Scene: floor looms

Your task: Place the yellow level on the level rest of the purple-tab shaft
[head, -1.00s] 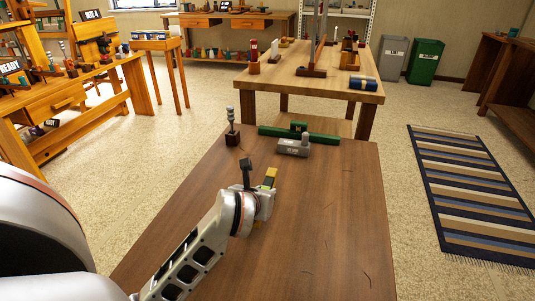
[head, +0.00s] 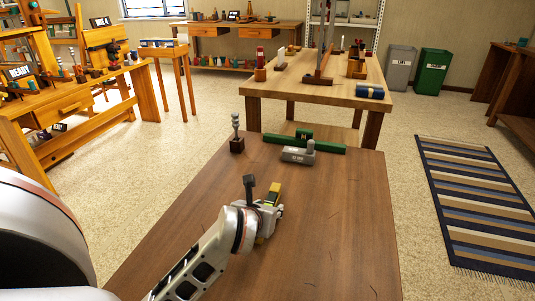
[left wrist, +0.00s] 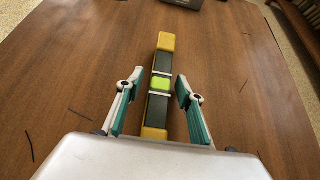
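The yellow level (left wrist: 165,42) lies flat on the brown table, with dark sides and a lime-green middle window. It also shows in the head view (head: 273,193), partly hidden by my gripper. My left gripper (left wrist: 160,80) is open above it, with one teal-padded finger on each side of the level's middle and visible gaps to both. In the head view my left gripper (head: 272,212) is low over the table. My right gripper is not in view. I cannot make out a purple-tab shaft or its level rest.
At the brown table's far end are a green bar (head: 327,145), a grey block (head: 297,155) and a dark-based post (head: 237,145). A lighter table (head: 300,93) with tools stands beyond. The brown table's right side (head: 345,225) is clear.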

